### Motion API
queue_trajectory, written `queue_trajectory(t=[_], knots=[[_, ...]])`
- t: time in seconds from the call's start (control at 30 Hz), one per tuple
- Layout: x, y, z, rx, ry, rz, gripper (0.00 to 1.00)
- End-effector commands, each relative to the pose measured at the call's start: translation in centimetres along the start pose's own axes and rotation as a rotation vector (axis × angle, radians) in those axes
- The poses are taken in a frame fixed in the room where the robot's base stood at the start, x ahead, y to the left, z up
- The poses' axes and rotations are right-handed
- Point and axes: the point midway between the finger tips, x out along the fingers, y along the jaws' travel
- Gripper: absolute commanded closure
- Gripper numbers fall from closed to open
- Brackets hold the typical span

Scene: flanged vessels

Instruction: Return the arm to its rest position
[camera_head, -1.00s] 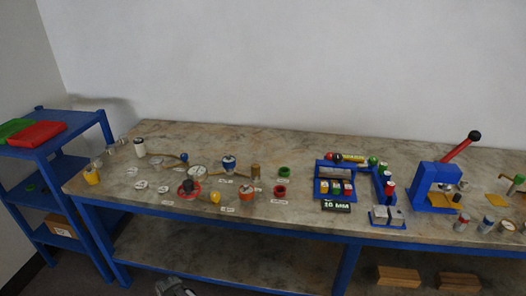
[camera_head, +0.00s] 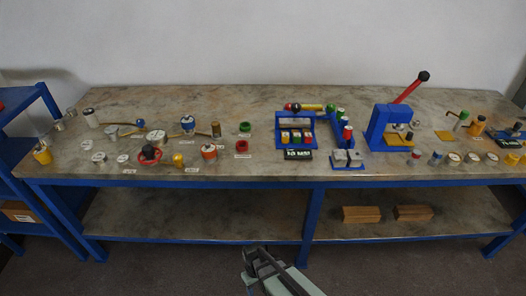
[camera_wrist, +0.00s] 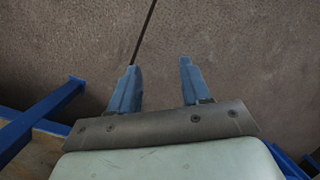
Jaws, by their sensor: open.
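My gripper (camera_wrist: 159,82) shows in the wrist view with its two blue-grey fingers apart and nothing between them. Behind the fingers is only bare grey-brown floor. In the head view part of my arm shows at the bottom centre, in front of the bench and below its top. The fingertips cannot be made out there. The bench (camera_head: 300,177) stands beyond the arm, and the arm is clear of the things on it.
Flanged vessels, lids and labels stand on the bench's left half. A blue rack (camera_head: 296,141) and a blue press (camera_head: 387,128) with a red lever stand to the right. Wooden blocks (camera_head: 361,214) lie on the lower shelf. A blue shelf unit (camera_head: 22,150) stands at the left.

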Motion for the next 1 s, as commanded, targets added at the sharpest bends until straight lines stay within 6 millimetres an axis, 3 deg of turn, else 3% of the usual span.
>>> queue_trajectory(t=[0.03,0.3,0.6,0.8,1.0], knots=[[0.4,1.2,2.0,0.045,-0.02,-0.008,0.52],[2.7,5.5,10.7,0.263,-0.128,-0.047,0.52],[4.4,7.2,19.9,0.483,-0.246,-0.102,0.52],[4.9,7.1,23.5,0.571,-0.296,-0.127,0.52],[5.0,7.0,24.5,0.6,-0.312,-0.135,0.52]])
